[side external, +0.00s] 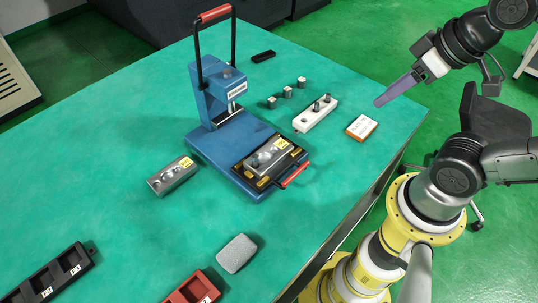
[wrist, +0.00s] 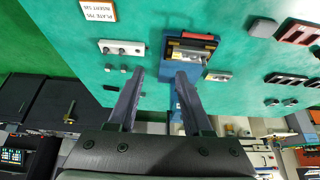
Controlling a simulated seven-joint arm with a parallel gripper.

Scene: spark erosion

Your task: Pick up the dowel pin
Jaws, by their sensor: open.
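A white block (side external: 308,121) on the green bench holds small dark upright pins (side external: 317,106); one of these may be the dowel pin, but they are too small to tell. The block also shows in the wrist view (wrist: 124,49), left of the fingers. My gripper (side external: 381,103) is in the air above the right side of the bench, apart from the block. In the wrist view its two fingers (wrist: 160,73) are spread with nothing between them.
A blue press (side external: 205,95) with a red-handled lever stands mid-bench, a metal block in its tray. Another metal block (side external: 172,176), a grey pad (side external: 236,253), a red tray (side external: 190,292) and a black tray (side external: 45,275) lie nearer. An orange-edged label card (side external: 361,127) lies beside the white block.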

